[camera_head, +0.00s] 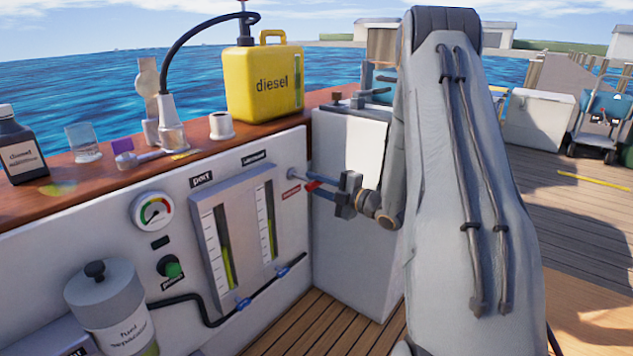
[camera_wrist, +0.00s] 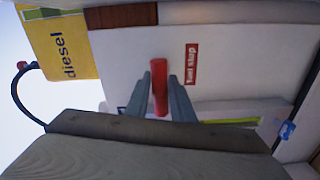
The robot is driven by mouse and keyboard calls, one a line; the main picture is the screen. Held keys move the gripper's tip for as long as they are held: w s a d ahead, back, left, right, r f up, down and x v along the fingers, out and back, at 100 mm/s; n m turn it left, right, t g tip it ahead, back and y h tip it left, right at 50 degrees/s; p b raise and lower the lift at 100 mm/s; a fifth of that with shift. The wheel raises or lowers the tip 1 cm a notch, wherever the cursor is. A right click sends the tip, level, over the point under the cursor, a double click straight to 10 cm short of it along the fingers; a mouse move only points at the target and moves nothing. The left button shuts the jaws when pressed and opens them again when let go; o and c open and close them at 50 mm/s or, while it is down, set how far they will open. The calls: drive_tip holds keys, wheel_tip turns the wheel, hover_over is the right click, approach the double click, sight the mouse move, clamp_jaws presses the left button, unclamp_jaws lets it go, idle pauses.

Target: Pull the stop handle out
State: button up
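The stop handle is a small red bar (camera_wrist: 159,85) in the wrist view, in front of the white panel. A red label reading "fuel stop" (camera_wrist: 191,64) is beside it. In the head view the red handle (camera_head: 312,185) is near the panel's right end. My gripper (camera_wrist: 160,92) has one finger on each side of the handle, very close to it. I cannot tell whether the fingers press on it. In the head view my gripper (camera_head: 318,184) reaches in from the right, and the fingers partly cover the handle.
A yellow diesel can (camera_head: 264,80) stands on the wooden ledge above the panel. Two sight gauges (camera_head: 240,235), a pressure dial (camera_head: 153,211) and a green knob (camera_head: 170,267) are left of the handle. A white box (camera_head: 352,150) stands close behind my gripper.

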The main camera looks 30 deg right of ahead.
drive_tip(key=shift+o, duration=0.7)
drive_tip(key=shift+s+d, duration=0.15)
drive_tip(key=p+v, duration=0.2)
drive_tip(key=v, duration=0.5)
drive_tip(key=shift+s, duration=0.35)
drive_tip(key=shift+d, duration=0.1)
